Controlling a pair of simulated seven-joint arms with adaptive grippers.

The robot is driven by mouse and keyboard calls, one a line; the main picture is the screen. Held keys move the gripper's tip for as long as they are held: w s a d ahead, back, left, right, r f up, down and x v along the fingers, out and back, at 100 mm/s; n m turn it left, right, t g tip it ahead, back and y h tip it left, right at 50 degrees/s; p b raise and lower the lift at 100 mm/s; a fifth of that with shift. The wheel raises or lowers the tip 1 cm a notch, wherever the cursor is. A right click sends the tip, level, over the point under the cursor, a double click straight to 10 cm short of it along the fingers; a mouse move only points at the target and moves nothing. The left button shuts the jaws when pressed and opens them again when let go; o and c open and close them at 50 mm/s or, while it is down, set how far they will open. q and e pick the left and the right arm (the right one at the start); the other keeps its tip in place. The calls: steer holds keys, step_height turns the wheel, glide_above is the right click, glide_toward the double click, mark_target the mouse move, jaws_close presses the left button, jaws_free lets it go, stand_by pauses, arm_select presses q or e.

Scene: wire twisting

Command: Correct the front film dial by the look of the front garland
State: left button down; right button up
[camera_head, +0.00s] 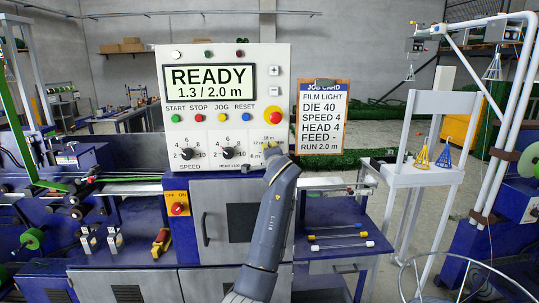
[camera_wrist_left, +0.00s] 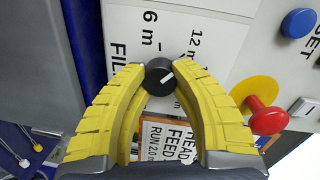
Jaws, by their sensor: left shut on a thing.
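The film dial (camera_wrist_left: 159,76) is a small black knob with a white mark, seen in the left wrist view. The mark slants to the upper right, on the side of the "12 m" print; "6 m" is printed above. The yellow fingers of my left gripper (camera_wrist_left: 160,82) are shut on the knob, one on each side. In the head view my left gripper (camera_head: 271,151) covers the dial at the lower right of the control panel (camera_head: 220,128). A green garland strand (camera_head: 50,185) seems to run along the left machine; its twist is too small to judge. My right gripper is out of view.
A red stop button (camera_head: 273,116) on yellow sits just above the dial. The speed knob (camera_head: 187,154) and head knob (camera_head: 228,153) are to its left. The screen (camera_head: 209,83) reads READY, 1.3 / 2.0 m. The job card (camera_head: 321,117) reads FILM LIGHT, HEAD 4.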

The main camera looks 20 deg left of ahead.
arm_select(q)
steer(key=shift+r, duration=0.1)
steer(key=c, duration=0.9)
jaws_free()
steer(key=v, duration=1.2)
